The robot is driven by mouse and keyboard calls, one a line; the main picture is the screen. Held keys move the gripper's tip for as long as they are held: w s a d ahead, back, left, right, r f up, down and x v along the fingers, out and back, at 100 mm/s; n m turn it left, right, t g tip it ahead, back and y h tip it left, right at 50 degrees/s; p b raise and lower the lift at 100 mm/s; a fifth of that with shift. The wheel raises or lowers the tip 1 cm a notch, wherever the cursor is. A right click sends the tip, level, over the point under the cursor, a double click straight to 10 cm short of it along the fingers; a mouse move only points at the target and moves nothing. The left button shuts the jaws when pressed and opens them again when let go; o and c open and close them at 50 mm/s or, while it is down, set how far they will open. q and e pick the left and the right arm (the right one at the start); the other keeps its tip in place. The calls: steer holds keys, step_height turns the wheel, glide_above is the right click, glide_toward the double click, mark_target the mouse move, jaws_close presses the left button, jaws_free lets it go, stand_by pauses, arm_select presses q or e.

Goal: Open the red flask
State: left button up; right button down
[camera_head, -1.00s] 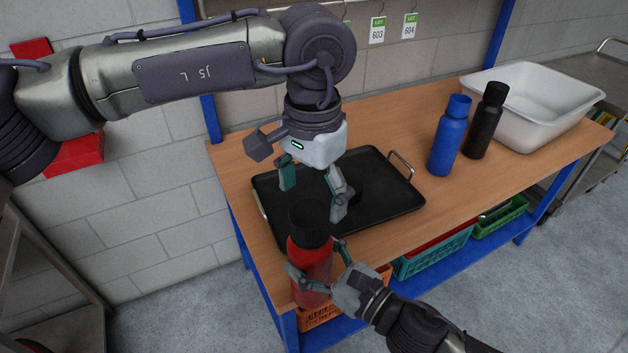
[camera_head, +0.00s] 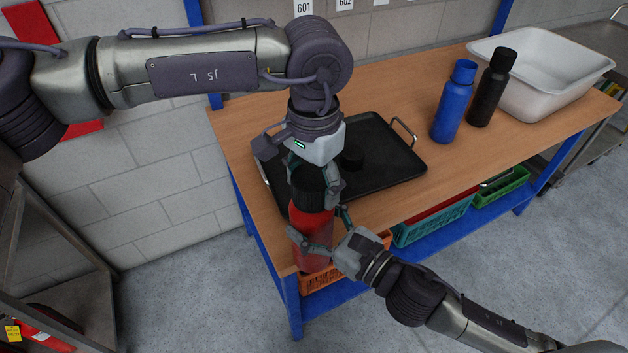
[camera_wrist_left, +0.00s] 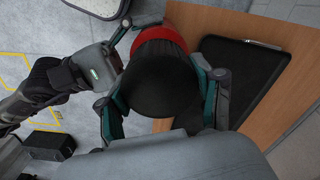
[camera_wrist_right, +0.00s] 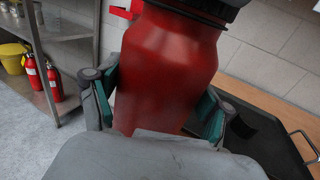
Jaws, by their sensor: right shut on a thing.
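The red flask (camera_head: 311,224) with its black lid (camera_head: 308,183) on top is held roughly upright near the table's front left edge. My right gripper (camera_head: 320,231) is shut on its red body, one finger on each side; the right wrist view shows the body (camera_wrist_right: 165,75) between the fingers. My left gripper (camera_head: 314,192) points down from above at the lid. In the left wrist view its open fingers are on either side of the black lid (camera_wrist_left: 160,80). Whether they touch it is hard to tell.
A blue flask (camera_head: 453,105), a black flask (camera_head: 491,90) and a white tub (camera_head: 540,100) stand at the right. The wooden table (camera_head: 470,160) is clear in front of them.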

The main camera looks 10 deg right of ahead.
arm_select(q)
steer(key=shift+s+d, duration=0.15)
steer(key=c, duration=0.4)
steer(key=n, duration=0.3)
steer(key=shift+d, duration=0.1)
steer(key=n, duration=0.4)
steer(key=shift+n, duration=0.4)
steer(key=n, duration=0.4)
steer(key=shift+n, duration=0.4)
steer(key=n, duration=1.1)
steer(key=shift+w+a, duration=0.2)
steer(key=n, duration=0.4)
steer(key=shift+a+n, duration=0.1)
steer(key=shift+n, duration=0.2)
steer(key=n, duration=0.4)
steer(key=shift+a+r+n, duration=0.1)
steer(key=shift+n, duration=0.2)
steer(key=n, duration=0.4)
steer(key=shift+a, duration=0.1)
steer(key=n, duration=1.1)
steer(key=shift+n, duration=0.3)
steer(key=n, duration=0.6)
steer(key=shift+s+n, duration=0.1)
steer(key=shift+n, duration=0.3)
steer(key=n, duration=0.7)
steer(key=shift+s, duration=0.15)
